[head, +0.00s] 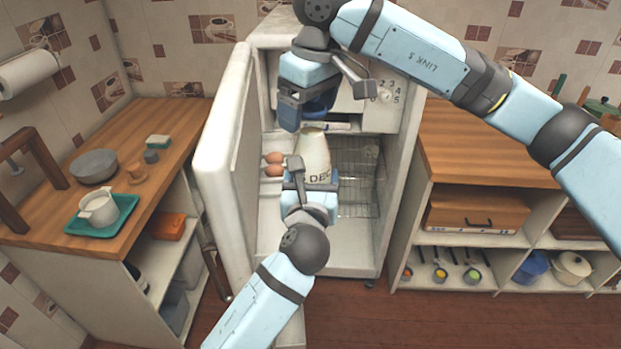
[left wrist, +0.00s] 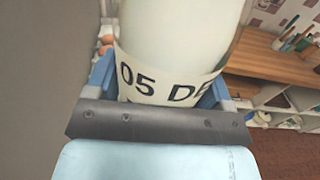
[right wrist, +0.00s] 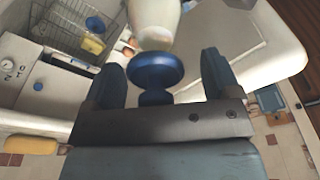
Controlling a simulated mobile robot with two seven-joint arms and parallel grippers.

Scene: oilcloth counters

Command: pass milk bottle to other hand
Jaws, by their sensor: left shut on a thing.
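The milk bottle (head: 316,151) is white with a printed label and a blue cap, upright in front of the open fridge. My left gripper (head: 309,181) is shut on it around the label; in the left wrist view the bottle (left wrist: 175,45) sits between the fingers. My right gripper (head: 306,112) comes down from above at the bottle's top. In the right wrist view its fingers (right wrist: 165,80) are open on both sides of the blue cap (right wrist: 156,72), with gaps showing beside it. The head view partly hides the cap behind the right gripper.
The fridge door (head: 226,160) stands open at left, and brown eggs (head: 273,165) show beside the bottle.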

